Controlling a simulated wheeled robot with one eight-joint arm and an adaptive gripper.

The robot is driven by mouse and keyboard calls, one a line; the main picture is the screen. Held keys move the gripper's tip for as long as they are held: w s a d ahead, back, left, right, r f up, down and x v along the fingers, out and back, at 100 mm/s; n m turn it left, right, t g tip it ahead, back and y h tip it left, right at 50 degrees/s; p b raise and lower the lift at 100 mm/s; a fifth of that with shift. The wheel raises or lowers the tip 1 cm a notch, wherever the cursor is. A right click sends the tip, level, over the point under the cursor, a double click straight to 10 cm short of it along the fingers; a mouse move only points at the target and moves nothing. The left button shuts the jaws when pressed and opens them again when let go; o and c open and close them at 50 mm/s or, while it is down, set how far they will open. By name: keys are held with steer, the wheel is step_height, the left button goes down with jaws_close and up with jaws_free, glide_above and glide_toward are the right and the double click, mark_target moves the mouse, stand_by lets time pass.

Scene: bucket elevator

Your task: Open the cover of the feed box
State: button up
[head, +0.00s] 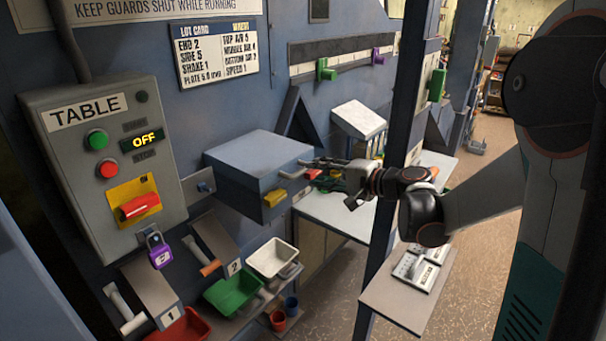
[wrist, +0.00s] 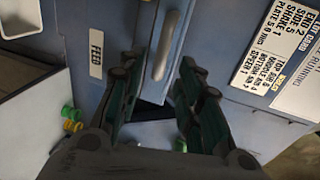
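The feed box (head: 248,155) is a blue-grey box on the machine wall. Its flat top cover (head: 258,150) looks shut. A pale bar handle (head: 294,171) is on the side facing my gripper. In the wrist view the handle (wrist: 166,45) stands on a blue panel near a white FEED label (wrist: 96,54). My gripper (head: 312,164) is at the box's right side, close to the handle. In the wrist view its two dark green fingers are apart (wrist: 158,75), and the handle lies in the gap near the fingertips. I cannot tell whether they touch it.
A grey TABLE panel (head: 105,160) with buttons and a red switch is at left. Green (head: 233,292) and white (head: 272,258) bins sit below the box. A blue post (head: 398,150) stands close beside my arm. A pale bench (head: 335,213) is beneath my gripper.

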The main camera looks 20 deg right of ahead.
mark_target(306, 170)
steer(key=b+x, duration=0.1)
steer(key=x, duration=0.5)
jaws_close()
